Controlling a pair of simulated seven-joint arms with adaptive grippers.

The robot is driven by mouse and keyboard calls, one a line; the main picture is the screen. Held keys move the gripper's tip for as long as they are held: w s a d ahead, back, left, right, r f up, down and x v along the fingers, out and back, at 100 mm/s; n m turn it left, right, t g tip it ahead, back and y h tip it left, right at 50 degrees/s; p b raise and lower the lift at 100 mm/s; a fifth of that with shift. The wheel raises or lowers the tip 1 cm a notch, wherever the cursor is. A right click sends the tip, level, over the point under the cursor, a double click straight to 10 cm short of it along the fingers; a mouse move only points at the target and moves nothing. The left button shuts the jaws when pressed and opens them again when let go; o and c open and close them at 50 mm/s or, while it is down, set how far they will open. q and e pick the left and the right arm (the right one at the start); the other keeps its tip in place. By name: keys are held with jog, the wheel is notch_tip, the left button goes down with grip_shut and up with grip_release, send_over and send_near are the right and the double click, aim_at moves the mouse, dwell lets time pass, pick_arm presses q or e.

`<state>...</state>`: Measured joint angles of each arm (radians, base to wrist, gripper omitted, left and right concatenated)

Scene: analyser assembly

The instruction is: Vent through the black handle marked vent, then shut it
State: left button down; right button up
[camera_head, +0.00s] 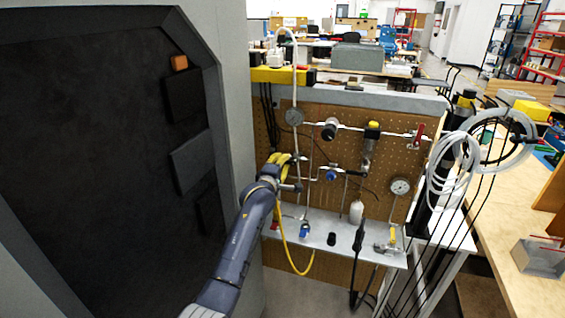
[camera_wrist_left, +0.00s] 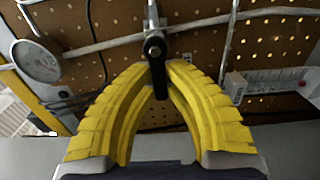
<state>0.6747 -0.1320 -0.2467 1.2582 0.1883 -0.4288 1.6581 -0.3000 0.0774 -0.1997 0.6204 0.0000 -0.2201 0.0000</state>
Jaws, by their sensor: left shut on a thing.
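The black handle (camera_wrist_left: 155,62) is a short dark lever hanging down from a metal valve (camera_wrist_left: 155,20) on the pegboard in the left wrist view. My left gripper (camera_wrist_left: 160,68) has its yellow fingers closed to an arch, with the tips on both sides of the handle. In the head view the left gripper (camera_head: 283,162) is at the left part of the pegboard, and its fingers hide the handle there. No vent marking is readable. My right gripper is in neither view.
The pegboard (camera_head: 390,150) carries pipes, a round gauge (camera_head: 295,117), a red-handled valve (camera_head: 417,132) and a lower gauge (camera_head: 400,187). A metal shelf (camera_head: 345,235) below holds a white bottle (camera_head: 356,211). A flowmeter (camera_wrist_left: 270,82) is right of the fingers. A dark cabinet panel (camera_head: 100,150) stands left.

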aim_at(293, 161)
pick_arm(q)
jog(key=shift+r+m, duration=0.1)
jog(key=shift+m, duration=0.2)
jog(key=m, duration=0.1)
jog(key=r+m, duration=0.1)
jog(key=m, duration=0.2)
jog(key=shift+d+r, duration=0.15)
jog(key=shift+r, duration=0.1)
jog(key=m, duration=0.1)
jog(key=r+m, duration=0.1)
jog(key=m, duration=0.1)
jog(key=d+m, duration=0.1)
jog(key=m, duration=0.1)
jog(key=shift+s+r, duration=0.15)
jog(key=shift+s, duration=0.05)
jog(key=m, duration=0.3)
jog(key=d+m, duration=0.1)
jog(key=shift+s+r, duration=0.2)
jog(key=shift+r, duration=0.2)
jog(key=shift+s+d+r+m, duration=0.1)
jog(key=shift+d+m, duration=0.25)
jog(key=shift+m, duration=0.7)
jog(key=shift+s+d+m, duration=0.1)
jog(key=shift+d+m, duration=0.25)
jog(key=shift+m, duration=0.7)
jog(key=c, duration=1.4)
grip_release()
jog(key=shift+d, duration=0.1)
